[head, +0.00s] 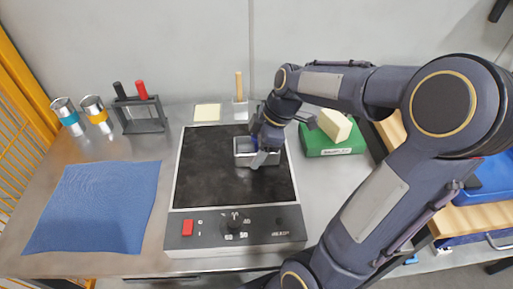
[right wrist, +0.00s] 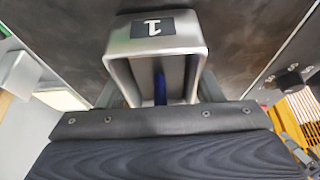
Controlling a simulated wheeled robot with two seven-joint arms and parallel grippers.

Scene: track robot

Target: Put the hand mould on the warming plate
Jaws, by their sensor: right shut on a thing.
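The hand mould (head: 243,158) is a small silver metal box, partly hidden behind my right gripper in the head view. My right gripper (head: 263,152) is shut on the mould. The mould is over the black top of the warming plate (head: 205,165), right of its middle. I cannot tell whether it touches the surface. The plate has a front panel with a red switch and a dial. My left gripper is not in view.
A blue cloth (head: 95,205) lies at the left. A green box (head: 330,142) with a cream block (head: 334,124) is at the right, near my right arm.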

